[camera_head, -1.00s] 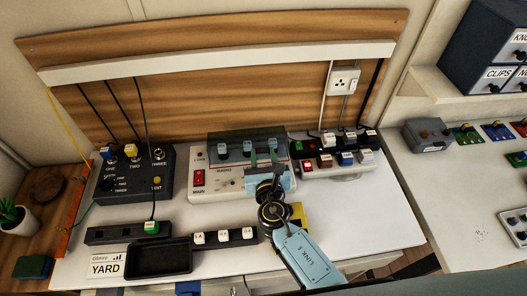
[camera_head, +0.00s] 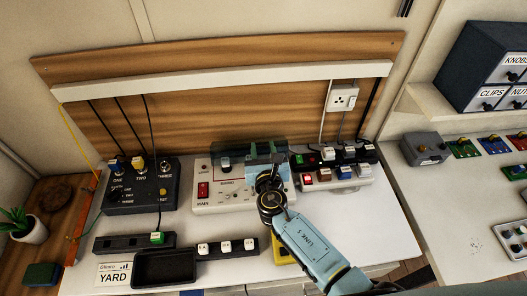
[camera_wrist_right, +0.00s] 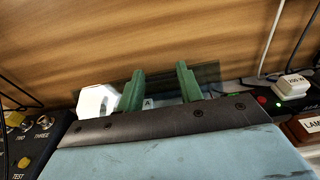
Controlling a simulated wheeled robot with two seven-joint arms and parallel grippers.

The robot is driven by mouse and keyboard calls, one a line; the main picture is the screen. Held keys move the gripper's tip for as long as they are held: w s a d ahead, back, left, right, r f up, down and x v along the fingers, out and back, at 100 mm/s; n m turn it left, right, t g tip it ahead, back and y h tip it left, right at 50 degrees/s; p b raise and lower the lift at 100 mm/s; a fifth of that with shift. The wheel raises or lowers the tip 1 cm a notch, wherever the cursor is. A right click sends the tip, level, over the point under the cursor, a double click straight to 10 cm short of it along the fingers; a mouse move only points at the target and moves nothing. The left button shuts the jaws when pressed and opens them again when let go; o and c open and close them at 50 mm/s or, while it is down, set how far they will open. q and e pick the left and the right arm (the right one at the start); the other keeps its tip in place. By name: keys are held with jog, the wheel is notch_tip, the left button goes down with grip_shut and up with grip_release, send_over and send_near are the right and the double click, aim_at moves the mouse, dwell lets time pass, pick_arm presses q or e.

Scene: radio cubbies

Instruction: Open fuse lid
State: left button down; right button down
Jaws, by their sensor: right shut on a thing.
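The white radio unit (camera_head: 205,208) stands on the bench, with a red MAIN switch on its left. Its fuse lid (camera_head: 232,148) is a dark see-through cover along the unit's back; a white-topped fuse shows behind it. My right gripper (camera_head: 265,155) is over the right half of the lid and hides part of it. In the right wrist view its two green fingers (camera_wrist_right: 160,88) are at the dark lid panel (camera_wrist_right: 207,74), shut on it with a gap between the fingers. I cannot tell how far the lid is tilted. My left gripper is out of view.
A black switch box (camera_head: 140,190) with cables stands left of the unit. A row of coloured switches (camera_head: 340,172) is close on the right. An empty black tray (camera_head: 165,267) and a white-button strip (camera_head: 225,246) lie in front. The bench's front right is clear.

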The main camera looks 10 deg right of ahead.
jog(key=shift+w+r, duration=0.25)
jog(key=shift+r, duration=0.25)
jog(key=c, duration=1.2)
grip_release()
jog(key=shift+o, duration=1.3)
jog(key=shift+s, duration=0.15)
jog(key=shift+f, duration=0.15)
jog(key=shift+s+f, duration=0.1)
jog(key=shift+s, duration=0.05)
jog(key=s, duration=0.4)
jog(key=s+r, duration=0.1)
jog(key=s, duration=0.3)
jog(key=s+p, duration=0.1)
jog(key=s, duration=0.4)
jog(key=shift+r, duration=0.4)
